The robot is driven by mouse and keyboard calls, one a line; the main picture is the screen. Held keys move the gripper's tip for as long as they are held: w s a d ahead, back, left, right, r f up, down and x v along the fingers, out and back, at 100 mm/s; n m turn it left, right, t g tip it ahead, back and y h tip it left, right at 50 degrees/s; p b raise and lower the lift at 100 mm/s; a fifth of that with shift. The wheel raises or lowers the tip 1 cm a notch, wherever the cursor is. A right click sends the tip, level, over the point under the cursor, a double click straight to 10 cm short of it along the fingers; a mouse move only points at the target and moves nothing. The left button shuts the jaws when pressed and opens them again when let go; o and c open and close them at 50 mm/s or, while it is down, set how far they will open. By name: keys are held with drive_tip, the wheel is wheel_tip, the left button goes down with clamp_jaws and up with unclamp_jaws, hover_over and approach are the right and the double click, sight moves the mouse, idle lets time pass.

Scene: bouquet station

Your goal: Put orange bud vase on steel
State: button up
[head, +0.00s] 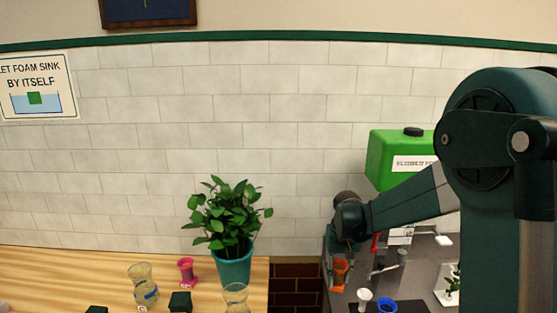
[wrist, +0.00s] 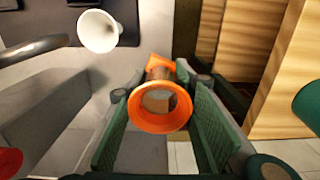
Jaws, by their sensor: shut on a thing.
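The orange bud vase (head: 341,273) is at the left part of the grey steel counter (head: 338,300) in the head view. My gripper (head: 344,253) comes down on it from above. In the wrist view the vase's round orange mouth (wrist: 159,108) faces the camera, and my gripper (wrist: 162,92) has its two green pads on either side of the vase, shut on it. The steel surface (wrist: 145,150) shows below and around it. I cannot tell whether the vase's base touches the steel.
A white vase (head: 364,297) and a blue item (head: 386,305) stand close by on the right. A brick-backed gap (head: 297,290) separates the steel from the wooden counter (head: 60,275), which holds a potted plant (head: 233,265), a pink vase (head: 186,270) and glass vases (head: 143,284).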

drive_tip(key=shift+d+f, duration=0.1)
drive_tip(key=shift+d, duration=0.25)
drive_tip(key=shift+a, duration=0.1)
idle(0.3)
drive_tip(key=s+a+r+n+p, duration=0.1)
drive_tip(key=s+a+r+p, duration=0.15)
drive_tip(key=s+a, duration=0.6)
drive_tip(key=s+a+r+n+p, duration=0.15)
drive_tip(key=s+a+p, duration=0.3)
drive_tip(key=a, duration=0.75)
drive_tip(key=s+a+r+p, duration=0.3)
drive_tip(key=s+a, duration=0.4)
drive_tip(key=a, duration=0.4)
drive_tip(key=a+f+n, duration=0.1)
drive_tip(key=a+n, duration=1.9)
drive_tip(key=a, duration=1.5)
drive_tip(key=shift+s+a+p, duration=0.15)
drive_tip(key=shift+s+p, duration=0.15)
drive_tip(key=shift+s, duration=0.15)
drive_tip(key=shift+f, duration=2.5)
